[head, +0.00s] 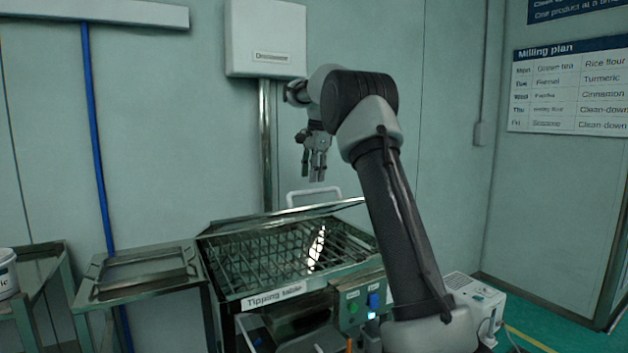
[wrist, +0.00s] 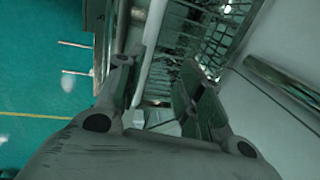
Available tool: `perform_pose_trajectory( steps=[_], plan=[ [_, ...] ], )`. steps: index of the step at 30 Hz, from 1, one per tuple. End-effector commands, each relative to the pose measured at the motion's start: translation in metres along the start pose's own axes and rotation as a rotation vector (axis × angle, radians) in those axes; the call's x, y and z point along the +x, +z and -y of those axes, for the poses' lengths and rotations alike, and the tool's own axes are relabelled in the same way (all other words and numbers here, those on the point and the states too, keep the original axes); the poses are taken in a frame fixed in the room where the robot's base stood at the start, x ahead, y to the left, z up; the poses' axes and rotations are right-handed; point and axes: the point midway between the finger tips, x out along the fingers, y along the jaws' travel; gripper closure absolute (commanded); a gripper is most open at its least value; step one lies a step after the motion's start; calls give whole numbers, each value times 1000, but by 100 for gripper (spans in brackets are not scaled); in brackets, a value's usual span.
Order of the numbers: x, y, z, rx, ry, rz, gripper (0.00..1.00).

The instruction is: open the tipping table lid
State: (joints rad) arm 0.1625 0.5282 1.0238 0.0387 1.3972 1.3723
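The tipping table (head: 272,294) is a steel box with its name on a front label, and a wire grid shows inside it. Its lid (head: 285,213) shows nearly edge-on along the back, apparently raised, so the grid is visible from the front. A white bar handle (head: 315,193) stands up at the lid. My gripper (head: 314,175) points down just above the handle in the head view. In the wrist view my gripper (wrist: 155,78) is open, and a pale bar (wrist: 152,50), apparently the handle, runs between its fingers. Contact cannot be told.
A control panel with green and blue buttons (head: 374,300) is on the table's front right. A steel side stand (head: 115,285) is to the left. A wall box (head: 265,38) and its vertical pipe (head: 265,140) are behind. A white device (head: 472,292) stands at right.

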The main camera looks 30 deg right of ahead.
Motion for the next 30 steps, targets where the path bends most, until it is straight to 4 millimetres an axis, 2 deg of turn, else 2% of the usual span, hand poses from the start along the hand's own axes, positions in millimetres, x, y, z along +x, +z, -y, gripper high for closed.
perform_pose_trajectory(
  steps=[8,20,23,26,28,30],
  plan=[
    [-17,0,8,0,-1,0,63],
    [-19,0,8,0,0,0,63],
    [-19,-4,7,7,0,-1,79],
    [-34,-24,0,37,-20,-12,97],
    [-56,-46,-13,73,-44,-25,100],
    [-70,-67,-41,124,-42,-19,100]
  ],
)
